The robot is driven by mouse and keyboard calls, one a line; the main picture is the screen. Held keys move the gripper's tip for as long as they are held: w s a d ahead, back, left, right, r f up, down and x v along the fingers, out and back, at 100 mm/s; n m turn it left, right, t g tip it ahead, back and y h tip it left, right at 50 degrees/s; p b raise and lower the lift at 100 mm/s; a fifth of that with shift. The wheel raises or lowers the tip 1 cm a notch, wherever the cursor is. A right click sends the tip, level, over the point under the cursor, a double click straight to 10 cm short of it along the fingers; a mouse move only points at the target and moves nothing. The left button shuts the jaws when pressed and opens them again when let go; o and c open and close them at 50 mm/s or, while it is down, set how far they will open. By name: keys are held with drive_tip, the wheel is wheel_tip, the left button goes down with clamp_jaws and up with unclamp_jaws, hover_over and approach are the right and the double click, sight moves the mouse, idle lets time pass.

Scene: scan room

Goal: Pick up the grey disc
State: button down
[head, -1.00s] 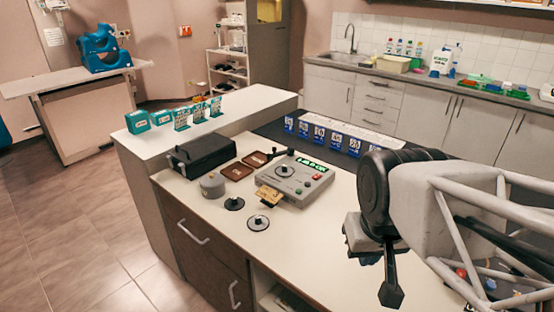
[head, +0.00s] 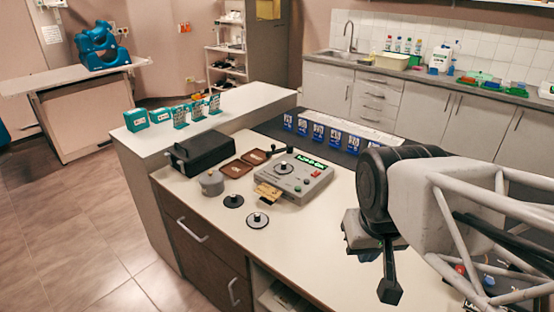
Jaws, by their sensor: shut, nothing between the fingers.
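A flat grey disc (head: 249,222) with a small knob lies on the near part of the counter, in front of the grey control box. A darker disc (head: 226,202) with a knob lies just behind it to the left. A squat grey cylinder (head: 210,185) stands further left, by the black case. My gripper (head: 389,292) points down at the right, shut and empty, well to the right of the discs and apart from them. Its dark fingers appear as one narrow shape.
The grey control box (head: 312,181) has a lit display and a yellow card at its front. A black case (head: 200,152) and brown squares (head: 235,170) sit beside it. A row of blue cards (head: 330,135) stands behind. Counter between discs and gripper is clear.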

drive_tip(key=c, duration=1.8)
unclamp_jaws()
drive_tip(key=o, duration=0.9)
